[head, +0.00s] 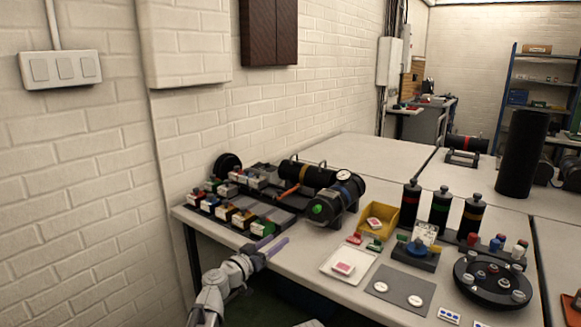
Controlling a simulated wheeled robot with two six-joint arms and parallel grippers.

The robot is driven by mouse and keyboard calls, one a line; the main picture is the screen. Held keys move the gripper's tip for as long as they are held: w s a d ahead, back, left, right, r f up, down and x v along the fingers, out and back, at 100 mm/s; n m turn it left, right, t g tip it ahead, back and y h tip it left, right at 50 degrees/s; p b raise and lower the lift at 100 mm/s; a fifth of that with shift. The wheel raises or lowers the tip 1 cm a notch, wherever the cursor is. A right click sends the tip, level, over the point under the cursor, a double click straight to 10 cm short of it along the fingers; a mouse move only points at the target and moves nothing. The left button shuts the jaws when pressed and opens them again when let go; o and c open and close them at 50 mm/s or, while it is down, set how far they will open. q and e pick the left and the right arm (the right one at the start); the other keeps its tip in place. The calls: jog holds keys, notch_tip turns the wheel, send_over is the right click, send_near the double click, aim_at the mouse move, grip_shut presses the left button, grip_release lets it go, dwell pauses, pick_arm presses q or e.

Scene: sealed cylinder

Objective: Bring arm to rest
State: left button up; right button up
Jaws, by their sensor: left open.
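My left arm (217,287) is pale grey and reaches up from the bottom of the head view, left of centre. My left gripper (272,246) has purple fingers that are open and hold nothing. It is over the front left edge of the near table (310,262), in front of the block rack. My right gripper is not in view. The sealed black cylinder (312,176) lies on its side on a stand at the table's back, with a gauge (343,175) and a green knob (317,210). It is apart from the gripper.
Racks of coloured blocks (232,214) stand behind my left gripper. A yellow bin (381,217), a white tray (347,263), a grey mat (400,290), upright cylinders (440,212) and a round black holder (492,281) fill the right. A brick wall (80,200) bounds the left.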

pick_arm(q)
jog(key=s+f+g+y, duration=0.3)
jog(key=s+f+g, duration=0.5)
jog(key=s+f, duration=0.55)
jog(key=s+a+f+n+g+y, duration=0.4)
jog(key=s+a+f+g+y, duration=0.35)
jog(key=s+a, duration=0.55)
jog(key=s+d+m+y, duration=0.1)
jog(key=s+d+m, duration=0.15)
jog(key=d, duration=0.35)
jog(key=s+d+m+y, duration=0.1)
jog(key=s+d, duration=0.3)
jog(key=d, duration=0.2)
notch_tip(320, 180, up, 18)
jog(key=p, duration=1.8)
jog(key=shift+f+t+h+p, duration=0.15)
jog(key=shift+t+h+p, duration=0.15)
jog(key=shift+t+h, duration=0.05)
jog(key=shift+a, duration=0.1)
